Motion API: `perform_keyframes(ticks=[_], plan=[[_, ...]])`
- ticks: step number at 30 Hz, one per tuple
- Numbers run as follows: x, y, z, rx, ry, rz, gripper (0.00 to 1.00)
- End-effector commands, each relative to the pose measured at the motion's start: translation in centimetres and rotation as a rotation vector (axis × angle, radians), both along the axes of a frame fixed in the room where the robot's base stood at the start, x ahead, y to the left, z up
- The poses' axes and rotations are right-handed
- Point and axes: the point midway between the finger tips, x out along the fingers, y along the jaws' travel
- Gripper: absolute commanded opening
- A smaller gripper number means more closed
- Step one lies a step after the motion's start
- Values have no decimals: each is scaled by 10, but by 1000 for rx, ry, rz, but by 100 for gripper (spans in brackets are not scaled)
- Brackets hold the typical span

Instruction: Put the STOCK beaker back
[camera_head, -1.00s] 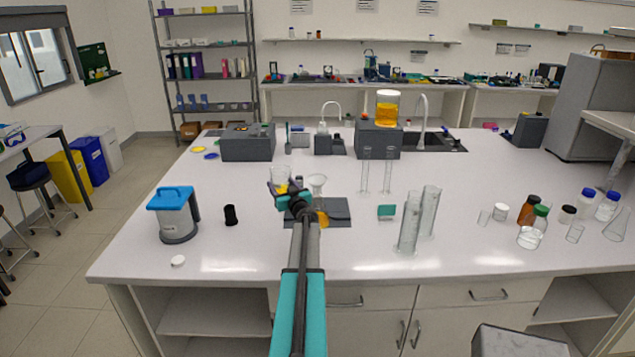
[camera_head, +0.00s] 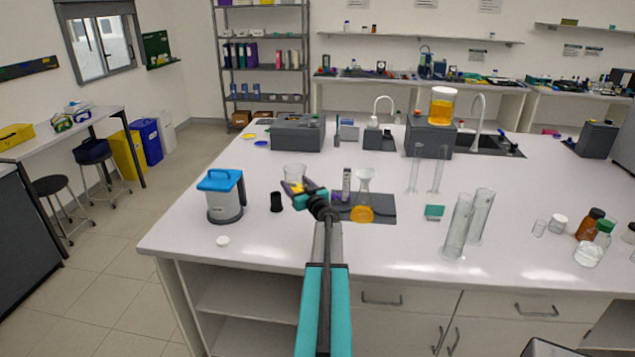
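A clear glass beaker (camera_head: 294,172) stands at the end of my arm. I cannot read a STOCK label on it. My gripper (camera_head: 297,187) reaches over the white bench and appears shut on the beaker, though the wrist hides part of the fingers. The beaker appears upright, left of the dark grey plate (camera_head: 384,208). Whether its base touches the bench is hidden. A conical flask with orange liquid (camera_head: 362,210) stands on the plate, right of my gripper.
A blue-lidded jug (camera_head: 223,197) and a small black cup (camera_head: 276,202) stand to the left. Tall cylinders (camera_head: 458,228) and a teal block (camera_head: 434,212) stand to the right. Grey devices (camera_head: 298,133) line the back. The bench front centre is clear.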

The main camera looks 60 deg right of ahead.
Motion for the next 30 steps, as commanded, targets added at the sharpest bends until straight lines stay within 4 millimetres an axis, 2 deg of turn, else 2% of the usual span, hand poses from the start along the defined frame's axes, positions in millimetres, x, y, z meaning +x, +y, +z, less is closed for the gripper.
perform_keyframes(ticks=[1, 6, 15, 24, 30], plan=[[11, 16, -4, 1, -1, 30, 29], [45, 63, -10, 0, -1, 127, 29], [95, 151, -22, 0, 0, 298, 29], [133, 244, -35, 1, -1, 474, 29], [152, 309, -45, 1, -1, 595, 29]])
